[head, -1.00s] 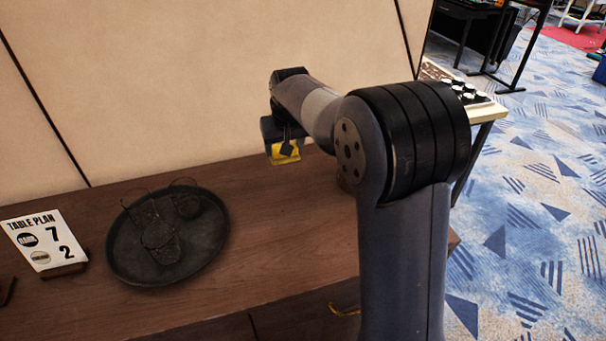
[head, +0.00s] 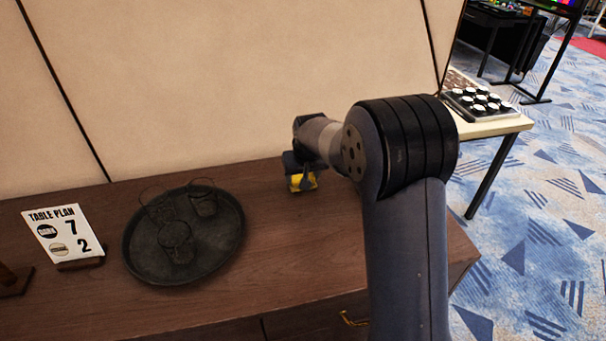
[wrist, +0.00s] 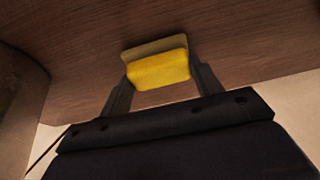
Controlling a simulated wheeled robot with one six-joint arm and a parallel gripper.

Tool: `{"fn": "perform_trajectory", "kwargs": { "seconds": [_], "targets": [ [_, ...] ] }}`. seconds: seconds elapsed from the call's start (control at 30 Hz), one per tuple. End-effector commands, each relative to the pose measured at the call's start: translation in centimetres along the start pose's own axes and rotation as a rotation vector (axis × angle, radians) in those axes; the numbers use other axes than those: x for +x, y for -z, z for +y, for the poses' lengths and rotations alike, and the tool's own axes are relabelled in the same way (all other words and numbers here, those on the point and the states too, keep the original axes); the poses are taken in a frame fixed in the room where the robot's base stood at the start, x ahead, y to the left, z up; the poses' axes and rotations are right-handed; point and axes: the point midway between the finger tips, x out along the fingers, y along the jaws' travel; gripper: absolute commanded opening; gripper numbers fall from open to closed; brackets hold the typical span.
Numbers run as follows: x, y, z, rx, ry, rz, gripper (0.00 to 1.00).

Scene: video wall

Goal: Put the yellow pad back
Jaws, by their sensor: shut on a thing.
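The yellow pad (wrist: 158,70) is between the two fingers of my gripper (wrist: 156,78) in the wrist view, with a duller tan layer along its far edge. My gripper is shut on it. In the head view the yellow pad (head: 302,182) shows below my gripper (head: 300,172), over the wooden cabinet top (head: 270,240) to the right of the round tray. I cannot tell whether the pad touches the wood.
A dark round tray (head: 140,262) with several glasses stands left of my gripper. A "TABLE PLAN" card (head: 62,235) stands further left. A beige wall (head: 230,80) rises behind. A side table (head: 490,127) with a tray of white-topped items is at right.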

Motion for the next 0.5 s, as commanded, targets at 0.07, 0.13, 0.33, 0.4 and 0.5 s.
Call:
{"fn": "perform_trajectory", "kwargs": {
  "seconds": [0.07,0.13,0.33,0.4,0.5],
  "targets": [
    [-0.06,0.04,0.0,0.0,0.0,0.001,0.4],
    [0.02,0.01,0.0,0.0,0.0,0.001,0.4],
    [0.24,-0.1,0.0,0.0,0.0,0.0,0.68],
    [0.24,-0.1,0.0,0.0,0.0,0.0,0.74],
    [0.23,-0.1,0.0,0.0,0.0,0.0,0.82]
  ]
}}
